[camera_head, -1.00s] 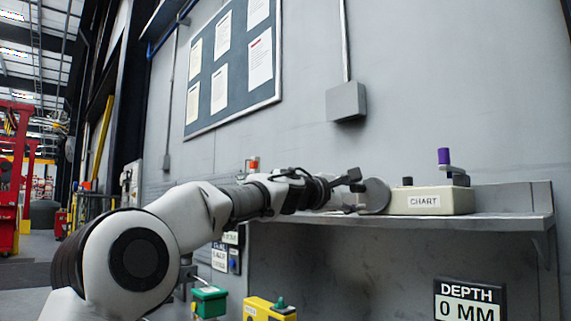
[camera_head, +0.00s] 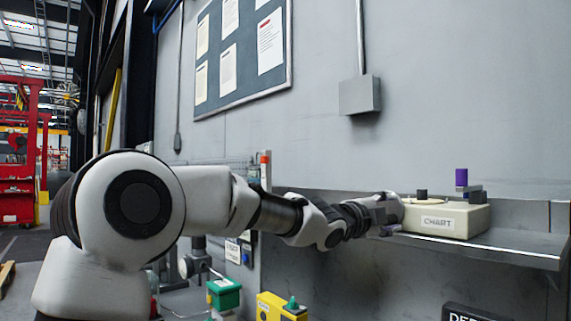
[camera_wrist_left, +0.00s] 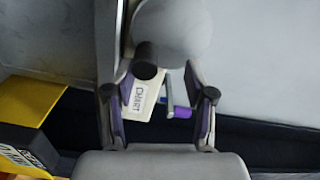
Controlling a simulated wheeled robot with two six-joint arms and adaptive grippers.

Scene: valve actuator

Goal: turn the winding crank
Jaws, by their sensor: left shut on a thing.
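The cream box labelled CHART (camera_head: 450,220) sits on the wall shelf, with a short black knob (camera_head: 421,193) on top. At its right end is the winding crank (camera_head: 461,178), with an upright purple handle; it also shows in the left wrist view (camera_wrist_left: 181,112). My left gripper (camera_head: 386,210) is at the box's left end, apart from the crank. It is shut on a pale grey disc (camera_wrist_left: 175,28), which fills the top of the left wrist view and hides part of the box. Whether the disc touches the box is unclear. My right gripper is out of view.
The narrow shelf (camera_head: 510,246) runs along the grey wall, with free room right of the box. A grey wall box (camera_head: 360,95) and notice board hang above. Green (camera_head: 223,293) and yellow (camera_head: 280,307) boxes stand lower, below my arm.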

